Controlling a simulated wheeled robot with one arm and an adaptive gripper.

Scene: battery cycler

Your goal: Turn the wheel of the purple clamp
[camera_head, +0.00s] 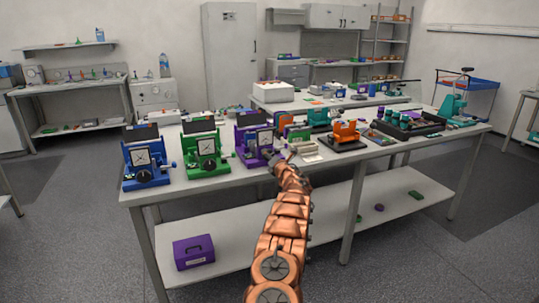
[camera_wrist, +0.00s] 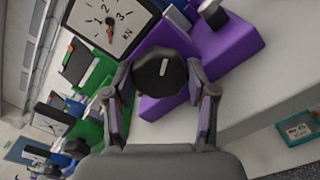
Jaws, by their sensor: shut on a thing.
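The purple clamp (camera_head: 241,147) stands on the workbench, to the right of a green clamp and a blue one. My gripper (camera_wrist: 162,92) is shut on the wheel, one finger on each side. In the head view my copper arm reaches up to the clamp's front, and the gripper (camera_head: 272,160) is small there.
The green clamp (camera_head: 205,148) and blue clamp (camera_head: 145,158) stand close on the left. An orange device (camera_head: 346,133) and a dark tray with teal parts stand to the right. A purple box (camera_head: 193,251) lies on the lower shelf. The floor before the bench is clear.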

